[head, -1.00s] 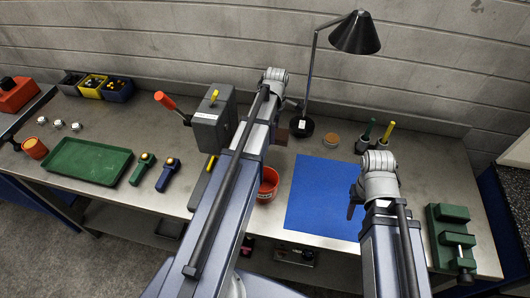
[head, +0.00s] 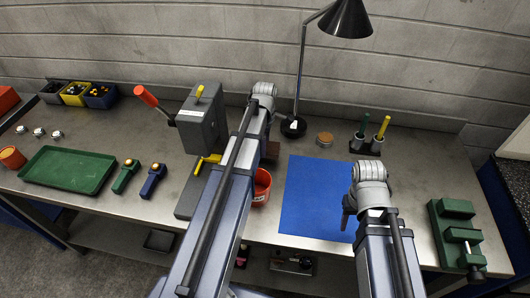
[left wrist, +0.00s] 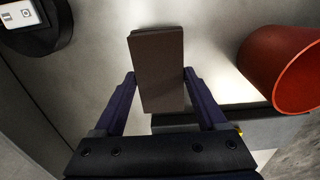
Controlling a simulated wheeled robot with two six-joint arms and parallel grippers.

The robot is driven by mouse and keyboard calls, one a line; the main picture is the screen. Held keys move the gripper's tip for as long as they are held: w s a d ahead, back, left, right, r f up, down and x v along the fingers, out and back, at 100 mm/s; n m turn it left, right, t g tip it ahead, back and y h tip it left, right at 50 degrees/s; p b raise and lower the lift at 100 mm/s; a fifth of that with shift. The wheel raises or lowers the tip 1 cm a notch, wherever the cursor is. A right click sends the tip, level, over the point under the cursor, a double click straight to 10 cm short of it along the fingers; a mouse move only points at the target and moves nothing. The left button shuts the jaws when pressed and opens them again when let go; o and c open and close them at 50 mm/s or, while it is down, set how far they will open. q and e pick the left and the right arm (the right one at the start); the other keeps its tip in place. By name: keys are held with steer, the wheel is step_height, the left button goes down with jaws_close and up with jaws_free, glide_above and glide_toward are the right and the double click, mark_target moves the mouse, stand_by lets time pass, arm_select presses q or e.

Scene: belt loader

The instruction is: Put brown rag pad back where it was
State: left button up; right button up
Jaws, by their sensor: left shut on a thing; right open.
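The brown rag pad (left wrist: 158,70) is a flat dark-brown block between the two fingers of my left gripper (left wrist: 158,88) in the left wrist view. The fingers are shut on its sides. In the head view a small part of the pad (head: 272,151) shows just right of my left arm, behind the red cup; the arm hides most of that gripper. I cannot tell how high the pad is above the bench. My right gripper (head: 347,213) is open over the right side of the blue mat (head: 308,195), partly hidden by its own wrist.
The red cup (head: 262,186) stands close by the pad; it also shows in the left wrist view (left wrist: 284,62). A black lamp (head: 293,127), an orange-brown round tin (head: 325,138) and a grey press (head: 203,120) are near. A green vise (head: 455,235) is at right. Most of the mat is clear.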

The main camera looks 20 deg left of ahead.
arm_select(q)
steer(key=shift+f+b, duration=1.1)
steer(key=shift+f, duration=0.4)
arm_select(e)
steer(key=shift+f, duration=1.5)
arm_select(q)
steer(key=shift+f, duration=0.1)
arm_select(e)
steer(key=shift+f, duration=0.1)
arm_select(q)
steer(key=shift+f, duration=0.15)
arm_select(e)
steer(key=shift+f, duration=0.15)
arm_select(q)
steer(key=o, duration=1.1)
steer(key=shift+o, duration=0.2)
steer(key=shift+r, duration=0.2)
arm_select(e)
steer(key=shift+r, duration=0.2)
arm_select(q)
step_height(320, 180, up, 12)
steer(key=p, duration=1.2)
arm_select(e)
step_height(320, 180, up, 12)
